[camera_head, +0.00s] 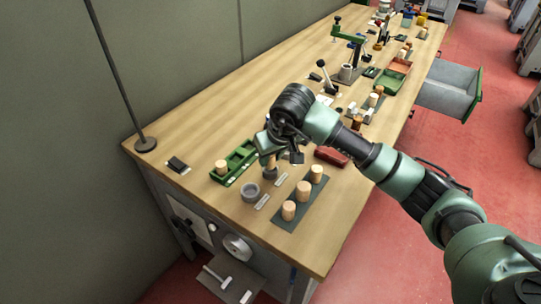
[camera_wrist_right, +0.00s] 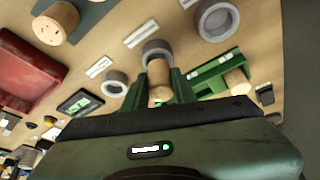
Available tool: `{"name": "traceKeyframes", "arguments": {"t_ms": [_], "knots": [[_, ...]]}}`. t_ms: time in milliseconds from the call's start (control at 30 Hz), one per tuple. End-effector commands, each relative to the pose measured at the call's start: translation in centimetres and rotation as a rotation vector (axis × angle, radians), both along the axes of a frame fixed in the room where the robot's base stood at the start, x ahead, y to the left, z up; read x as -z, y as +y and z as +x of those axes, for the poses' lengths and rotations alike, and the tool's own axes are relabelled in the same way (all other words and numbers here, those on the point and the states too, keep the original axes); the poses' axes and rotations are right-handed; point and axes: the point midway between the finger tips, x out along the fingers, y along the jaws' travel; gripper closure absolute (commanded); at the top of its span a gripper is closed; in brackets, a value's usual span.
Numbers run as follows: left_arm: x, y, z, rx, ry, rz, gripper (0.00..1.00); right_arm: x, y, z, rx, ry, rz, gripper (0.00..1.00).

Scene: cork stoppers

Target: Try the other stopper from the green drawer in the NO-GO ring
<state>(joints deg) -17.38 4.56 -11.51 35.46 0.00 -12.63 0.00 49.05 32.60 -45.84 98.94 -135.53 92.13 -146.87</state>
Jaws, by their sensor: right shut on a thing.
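My right gripper (camera_head: 272,150) is shut on a pale cork stopper (camera_wrist_right: 159,78), which also shows in the head view (camera_head: 270,161). The stopper appears upright, over or at a grey ring (camera_head: 270,173); I cannot tell whether it has entered it. In the wrist view this middle ring (camera_wrist_right: 157,48) is partly hidden behind the stopper. Two other grey rings (camera_wrist_right: 217,18) (camera_wrist_right: 114,83) flank it. The ring labels are too small to read. The green drawer (camera_head: 241,155) lies left of the gripper with one stopper (camera_head: 221,167) in it. My left gripper is not in view.
Several stoppers (camera_head: 303,188) stand on a dark mat (camera_head: 285,222) at the bench's near end. A red tray (camera_head: 331,157) lies right of the gripper. A lamp stand (camera_head: 146,144) is by the wall. More tools and a green stand (camera_head: 345,37) stand farther along the bench.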

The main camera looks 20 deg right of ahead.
Motion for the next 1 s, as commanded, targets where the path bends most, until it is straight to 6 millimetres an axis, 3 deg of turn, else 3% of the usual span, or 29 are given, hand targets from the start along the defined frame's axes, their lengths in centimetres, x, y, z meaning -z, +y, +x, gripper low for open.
{"name": "traceKeyframes", "arguments": {"t_ms": [1000], "knots": [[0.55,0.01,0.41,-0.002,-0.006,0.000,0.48,-0.01,0.01,-0.12,0.000,0.000,0.000,1.00]]}}
